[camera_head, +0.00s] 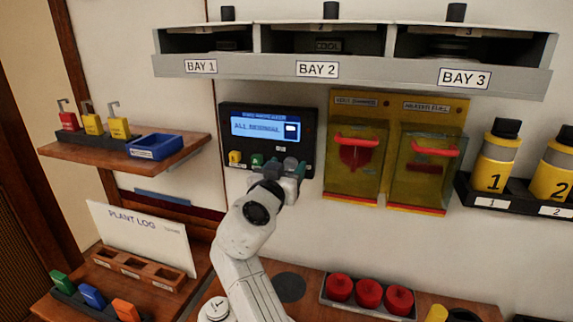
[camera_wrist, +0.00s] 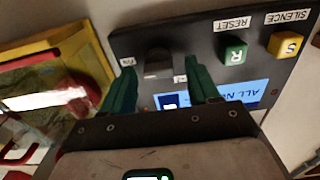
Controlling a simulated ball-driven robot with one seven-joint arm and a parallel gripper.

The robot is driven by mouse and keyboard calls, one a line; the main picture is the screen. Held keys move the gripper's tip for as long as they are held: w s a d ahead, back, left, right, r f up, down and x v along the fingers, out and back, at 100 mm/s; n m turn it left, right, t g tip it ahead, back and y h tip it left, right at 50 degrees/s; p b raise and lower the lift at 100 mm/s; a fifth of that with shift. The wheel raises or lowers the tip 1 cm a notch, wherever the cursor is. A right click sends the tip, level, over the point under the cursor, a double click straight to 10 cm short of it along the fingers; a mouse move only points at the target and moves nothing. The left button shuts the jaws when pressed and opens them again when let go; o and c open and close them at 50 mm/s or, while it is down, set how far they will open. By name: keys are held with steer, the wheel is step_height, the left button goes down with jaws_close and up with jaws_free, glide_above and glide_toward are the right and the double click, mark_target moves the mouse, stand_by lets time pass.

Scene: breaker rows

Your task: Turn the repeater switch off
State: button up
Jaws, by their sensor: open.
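The dark alarm panel (camera_head: 225,125) is on the wall below the bays, with a lit blue screen (camera_head: 257,127). In the wrist view the panel (camera_wrist: 190,42) appears upside down. A dark switch knob (camera_wrist: 158,60) sits on it between two small white labels, which are too small to read surely. My gripper (camera_wrist: 160,66) is open, with one green finger on each side of the knob; I cannot tell whether they touch it. In the head view my gripper (camera_head: 290,172) is at the panel's lower right and partly hides the knob.
A green reset button (camera_wrist: 233,53) and a yellow silence button (camera_wrist: 286,45) are beside the switch. Two yellow covered boxes with red handles (camera_head: 356,142) hang close to the right. A shelf with a blue tray (camera_head: 154,146) is to the left.

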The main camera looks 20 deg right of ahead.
steer(key=shift+w+d, duration=0.15)
steer(key=shift+w, duration=0.05)
steer(key=c, duration=1)
